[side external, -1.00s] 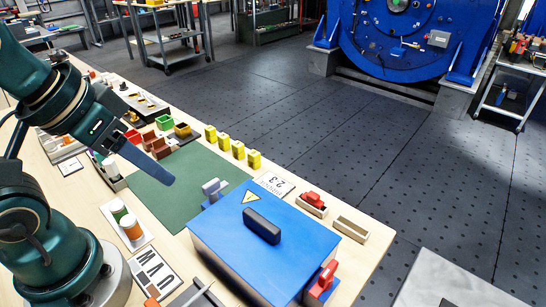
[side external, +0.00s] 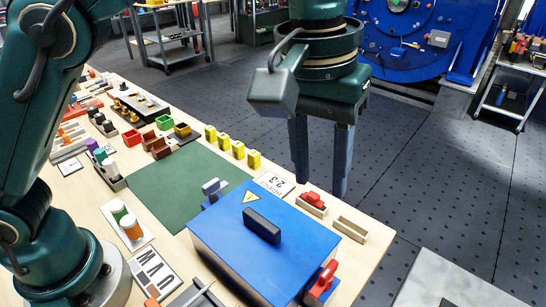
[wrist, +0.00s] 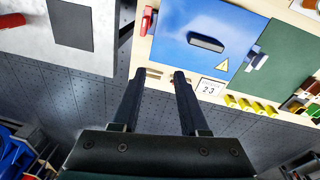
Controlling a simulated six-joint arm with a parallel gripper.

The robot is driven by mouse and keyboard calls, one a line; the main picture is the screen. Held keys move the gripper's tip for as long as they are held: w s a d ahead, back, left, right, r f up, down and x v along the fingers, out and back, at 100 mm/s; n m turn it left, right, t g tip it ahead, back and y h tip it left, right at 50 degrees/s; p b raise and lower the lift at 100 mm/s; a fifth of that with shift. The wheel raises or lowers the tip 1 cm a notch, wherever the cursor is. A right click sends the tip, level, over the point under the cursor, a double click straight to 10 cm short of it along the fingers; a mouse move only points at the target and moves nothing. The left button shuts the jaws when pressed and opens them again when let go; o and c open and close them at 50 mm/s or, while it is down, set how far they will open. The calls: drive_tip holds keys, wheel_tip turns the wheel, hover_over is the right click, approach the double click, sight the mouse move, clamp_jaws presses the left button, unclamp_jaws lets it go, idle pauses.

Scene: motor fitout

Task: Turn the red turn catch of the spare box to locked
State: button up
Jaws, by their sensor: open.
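The spare box (side external: 262,262) is a closed blue box with a black handle (side external: 262,226) and a yellow warning triangle on its lid. Its red turn catch (side external: 323,281) sits on a blue mount at the near right end. It also shows in the wrist view (wrist: 148,20) at the box's edge. A grey catch (side external: 211,187) is at the opposite end. My gripper (side external: 320,189) is open and empty, pointing down beyond the box's far side, apart from the red catch. In the wrist view its fingers (wrist: 160,74) point toward the box. I cannot tell whether the catch is locked.
A small tray with a red part (side external: 313,203) and an empty wooden tray (side external: 350,229) lie beside the box. A "2-3" card (side external: 273,184), a green mat (side external: 175,188) and several yellow blocks (side external: 238,150) are farther back. A grey surface (side external: 450,285) stands at lower right.

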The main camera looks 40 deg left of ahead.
drive_tip(key=m+g, duration=0.1)
drive_tip(key=m, duration=0.1)
hover_over(330, 268)
drive_tip(key=shift+y, duration=0.4)
wheel_tip(330, 268, down, 6)
drive_tip(key=shift+s+f, duration=0.1)
drive_tip(key=shift+f, duration=2.45)
clamp_jaws()
